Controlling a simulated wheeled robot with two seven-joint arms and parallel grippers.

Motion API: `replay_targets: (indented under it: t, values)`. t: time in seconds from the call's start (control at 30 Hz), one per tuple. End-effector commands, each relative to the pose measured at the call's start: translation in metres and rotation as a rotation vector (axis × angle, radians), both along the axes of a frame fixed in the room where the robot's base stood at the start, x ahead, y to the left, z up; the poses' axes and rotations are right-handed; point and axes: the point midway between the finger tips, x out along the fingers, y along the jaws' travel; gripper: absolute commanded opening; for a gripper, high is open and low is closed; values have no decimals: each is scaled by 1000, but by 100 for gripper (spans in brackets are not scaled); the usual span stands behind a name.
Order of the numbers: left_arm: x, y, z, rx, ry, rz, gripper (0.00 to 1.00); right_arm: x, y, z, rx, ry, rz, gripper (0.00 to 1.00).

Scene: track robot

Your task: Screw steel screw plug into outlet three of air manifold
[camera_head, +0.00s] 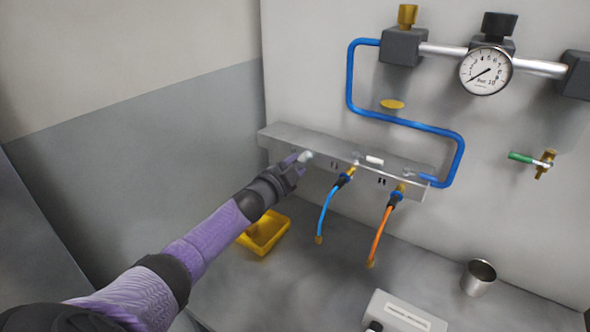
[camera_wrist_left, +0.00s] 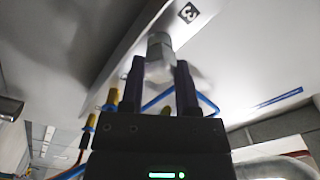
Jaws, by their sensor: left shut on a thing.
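The air manifold (camera_head: 285,134) is a long grey bar on the wall. In the left wrist view the manifold (camera_wrist_left: 118,50) carries a label "3" beside the plug. My left gripper (camera_head: 298,163) is at the manifold's left end. In the left wrist view my left gripper (camera_wrist_left: 160,72) is shut on the steel screw plug (camera_wrist_left: 159,46), a grey cylinder between the dark fingers. The plug's far end meets the manifold by the label; its thread and the outlet opening are hidden. In the head view the plug (camera_head: 305,156) is a small pale spot at the fingertips. My right gripper is out of view.
A blue hose (camera_head: 325,209) and an orange hose (camera_head: 381,234) hang from the manifold to the right. A yellow tray (camera_head: 262,236) sits below my arm. A metal cup (camera_head: 478,279) and a grey box (camera_head: 403,312) stand on the bench. A pressure gauge (camera_head: 486,71) is above.

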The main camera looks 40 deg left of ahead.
Motion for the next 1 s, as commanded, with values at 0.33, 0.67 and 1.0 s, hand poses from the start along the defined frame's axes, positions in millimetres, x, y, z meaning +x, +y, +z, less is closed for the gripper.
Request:
replay_targets:
  t: [0.33,0.67,1.0]
  values:
    - [0,0,0,76,8,0,0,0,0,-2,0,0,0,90]
    - [0,0,-3,661,73,-1,0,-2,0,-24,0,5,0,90]
    - [1,0,0,1092,122,0,0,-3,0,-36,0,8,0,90]
